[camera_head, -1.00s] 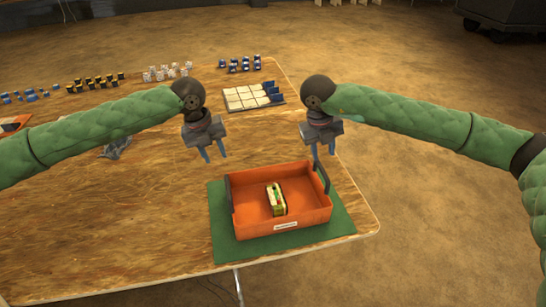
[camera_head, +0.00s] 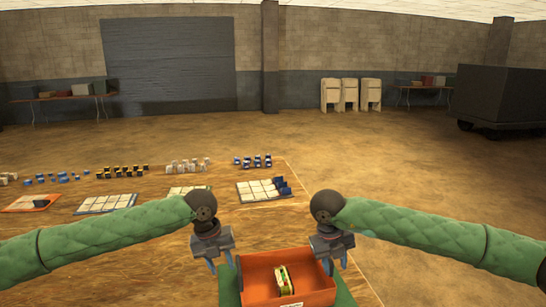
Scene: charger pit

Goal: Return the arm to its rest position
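My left gripper (camera_head: 212,264) hangs pointing down over the table, at the left side of the orange crate. Its two fingers are apart with nothing between them. My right gripper (camera_head: 337,264) hangs pointing down at the crate's right side. Its fingers look apart and empty. The orange crate (camera_head: 258,272) stands on a green mat (camera_head: 230,287) near the table's front right corner. A small green, white and red block-like item (camera_head: 283,279) lies inside the crate. The lower parts of crate and mat are cut off by the frame's bottom edge.
The wooden table (camera_head: 150,260) carries rows of small blue, yellow-black and white parts at the back. A white-celled tray (camera_head: 263,189) and other trays (camera_head: 106,203) stand in front of them. Open floor lies beyond. A dark wheeled container (camera_head: 500,97) stands far right.

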